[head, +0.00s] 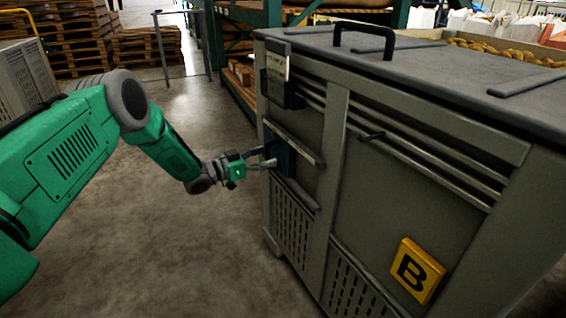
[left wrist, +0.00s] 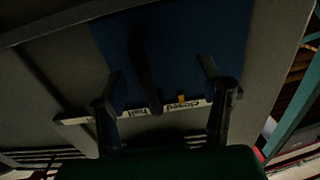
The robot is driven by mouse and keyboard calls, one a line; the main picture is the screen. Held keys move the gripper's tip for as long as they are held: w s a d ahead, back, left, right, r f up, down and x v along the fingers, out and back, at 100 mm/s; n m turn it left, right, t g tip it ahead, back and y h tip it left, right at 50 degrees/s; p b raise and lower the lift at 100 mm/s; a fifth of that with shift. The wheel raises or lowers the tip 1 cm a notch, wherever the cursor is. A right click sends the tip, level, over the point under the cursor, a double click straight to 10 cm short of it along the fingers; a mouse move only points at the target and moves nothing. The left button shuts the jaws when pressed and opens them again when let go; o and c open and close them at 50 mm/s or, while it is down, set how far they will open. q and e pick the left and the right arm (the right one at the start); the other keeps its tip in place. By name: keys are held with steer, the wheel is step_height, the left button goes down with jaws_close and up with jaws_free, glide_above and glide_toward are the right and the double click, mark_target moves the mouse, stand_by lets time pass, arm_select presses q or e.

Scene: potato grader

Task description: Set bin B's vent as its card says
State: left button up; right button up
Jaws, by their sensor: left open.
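Bin B is a grey slatted bin (head: 395,190) with a yellow B plate (head: 417,271) low on its front. A pale card (head: 278,63) hangs near its top left corner; its text is too small to read. My left gripper (head: 263,157) is open at the blue vent panel (head: 283,158). In the left wrist view, the open fingers (left wrist: 160,74) stand either side of a dark lever (left wrist: 146,75) on the blue panel (left wrist: 175,45), apart from it. A white strip (left wrist: 165,107) reads "closed" and "half", upside down. An orange mark (left wrist: 182,98) sits by "closed". The strip's left part is partly hidden. My right gripper is out of view.
The bin's grey lid (head: 440,68) has a black handle (head: 364,37). Potatoes (head: 500,52) lie in a container behind it. Pallet stacks (head: 60,45) stand at the back left. The concrete floor (head: 180,245) left of the bin is clear.

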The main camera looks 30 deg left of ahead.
arm_select(q)
steer(key=p+v, duration=0.8)
steer(key=v, duration=1.4)
steer(key=shift+s+r, duration=0.2)
steer(key=shift+s, duration=0.15)
